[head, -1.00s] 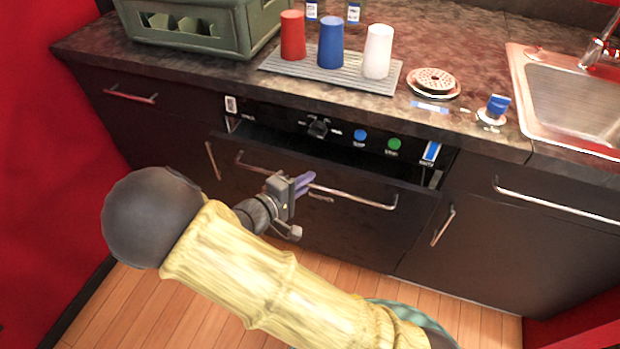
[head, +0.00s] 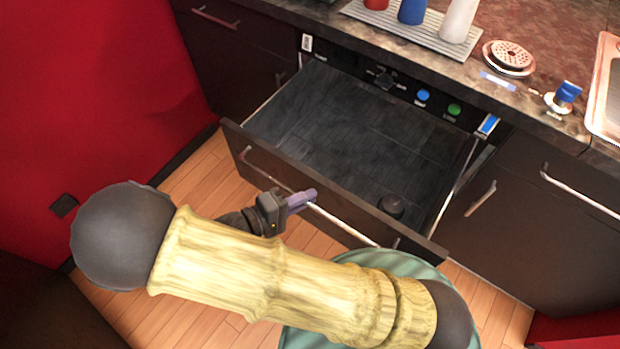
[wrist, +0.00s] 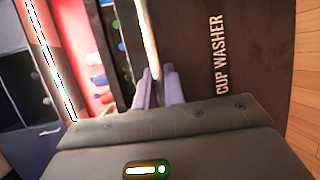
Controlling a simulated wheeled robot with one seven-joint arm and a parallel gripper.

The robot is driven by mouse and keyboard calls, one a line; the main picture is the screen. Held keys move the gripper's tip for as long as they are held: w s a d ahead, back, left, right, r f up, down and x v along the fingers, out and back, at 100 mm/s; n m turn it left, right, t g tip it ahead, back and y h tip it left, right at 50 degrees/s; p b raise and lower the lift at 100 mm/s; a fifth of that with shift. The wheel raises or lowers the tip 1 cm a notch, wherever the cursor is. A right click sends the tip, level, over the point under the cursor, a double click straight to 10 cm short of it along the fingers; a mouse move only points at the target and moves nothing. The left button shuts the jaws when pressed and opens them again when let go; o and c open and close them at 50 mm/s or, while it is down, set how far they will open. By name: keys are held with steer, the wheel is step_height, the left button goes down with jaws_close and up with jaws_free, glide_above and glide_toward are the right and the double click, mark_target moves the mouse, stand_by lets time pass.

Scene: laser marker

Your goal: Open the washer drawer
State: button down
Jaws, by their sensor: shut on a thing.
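The washer drawer (head: 340,209) is pulled well out from the cabinet in the head view, with its dark, nearly empty inside showing. A round black piece (head: 391,206) sits at its right front inside. A long metal handle (head: 343,223) runs along the drawer front. My gripper (head: 309,200) is shut on this handle near its middle. In the wrist view, the purple fingers (wrist: 158,88) close around the handle bar (wrist: 149,40), beside the drawer front (wrist: 262,50) lettered "CUP WASHER".
Above the drawer is a control panel with a blue button (head: 423,95) and a green button (head: 454,110). The counter holds a ribbed mat (head: 390,29) with cups and a sink (head: 606,95). A red wall (head: 110,90) stands at left.

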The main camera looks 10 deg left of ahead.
steer(key=shift+s+a, duration=0.35)
steer(key=shift+s, duration=0.4)
steer(key=shift+f, duration=0.1)
steer(key=c, duration=1.5)
jaws_free()
steer(key=p+v, duration=0.1)
steer(key=v, duration=1.6)
steer(key=shift+a, duration=0.25)
